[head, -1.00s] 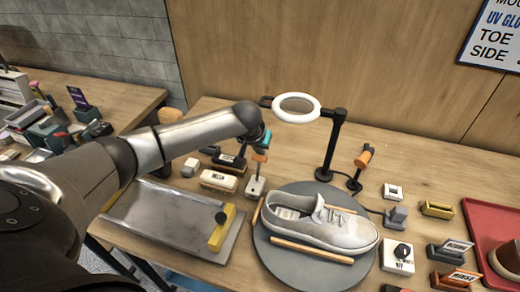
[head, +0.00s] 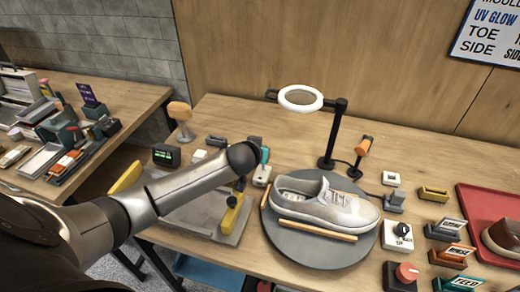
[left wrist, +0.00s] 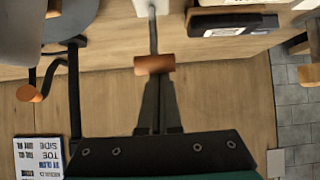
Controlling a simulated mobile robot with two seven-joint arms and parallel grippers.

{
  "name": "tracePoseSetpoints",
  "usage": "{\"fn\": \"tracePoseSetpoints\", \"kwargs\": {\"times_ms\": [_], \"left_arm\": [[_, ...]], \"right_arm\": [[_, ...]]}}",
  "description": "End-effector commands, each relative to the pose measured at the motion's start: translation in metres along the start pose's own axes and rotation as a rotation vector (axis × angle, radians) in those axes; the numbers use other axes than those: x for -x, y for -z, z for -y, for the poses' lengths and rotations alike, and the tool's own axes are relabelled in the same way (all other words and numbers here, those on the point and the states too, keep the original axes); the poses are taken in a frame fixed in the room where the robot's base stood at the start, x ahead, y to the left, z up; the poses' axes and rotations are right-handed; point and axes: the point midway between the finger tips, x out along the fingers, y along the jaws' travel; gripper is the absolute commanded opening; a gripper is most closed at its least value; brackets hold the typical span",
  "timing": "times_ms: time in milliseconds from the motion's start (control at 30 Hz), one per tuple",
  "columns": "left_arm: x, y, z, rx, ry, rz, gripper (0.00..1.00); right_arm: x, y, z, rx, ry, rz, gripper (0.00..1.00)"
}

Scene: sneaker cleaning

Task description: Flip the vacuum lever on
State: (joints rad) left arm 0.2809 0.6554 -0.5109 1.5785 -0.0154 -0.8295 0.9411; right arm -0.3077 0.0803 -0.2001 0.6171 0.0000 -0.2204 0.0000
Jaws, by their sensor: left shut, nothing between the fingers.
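The lever I take for the vacuum lever has a thin metal stem and an orange cross-handle (left wrist: 155,64) in the left wrist view, rising from a white base (left wrist: 144,6) at the top edge. In the head view its pale base (head: 262,177) stands left of the turntable, and the handle is hidden by my arm. My left gripper (left wrist: 158,80) is shut and empty, its fingertips at the orange handle; I cannot tell whether they touch it. In the head view the left gripper (head: 264,156) shows partly as a teal piece behind my wrist. My right gripper is not in view.
A grey-white sneaker (head: 325,203) lies on a dark round turntable (head: 300,252). A ring lamp (head: 300,97) stands behind it. A metal tray (head: 195,218) is left, partly under my arm. Dark labelled blocks (left wrist: 232,24) lie beside the lever. Switches and labelled holders (head: 447,230) are right.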

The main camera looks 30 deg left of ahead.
Motion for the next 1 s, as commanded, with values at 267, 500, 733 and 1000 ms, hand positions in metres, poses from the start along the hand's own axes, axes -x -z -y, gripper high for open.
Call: {"fn": "tracePoseSetpoints", "kwargs": {"times_ms": [267,500,733,1000], "left_arm": [[0.012,-0.018,-0.001,0.007,-0.001,-0.187,0.0],[0.021,-0.024,0.0,0.003,0.0,-0.186,0.0],[0.025,-0.031,0.0,0.002,0.0,-0.184,0.0],[0.026,-0.036,0.0,0.0,0.001,-0.18,0.0]], "right_arm": [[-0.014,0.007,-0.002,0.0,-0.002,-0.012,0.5],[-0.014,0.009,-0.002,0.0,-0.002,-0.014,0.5],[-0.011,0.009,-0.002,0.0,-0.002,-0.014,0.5],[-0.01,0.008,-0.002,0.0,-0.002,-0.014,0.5]]}}
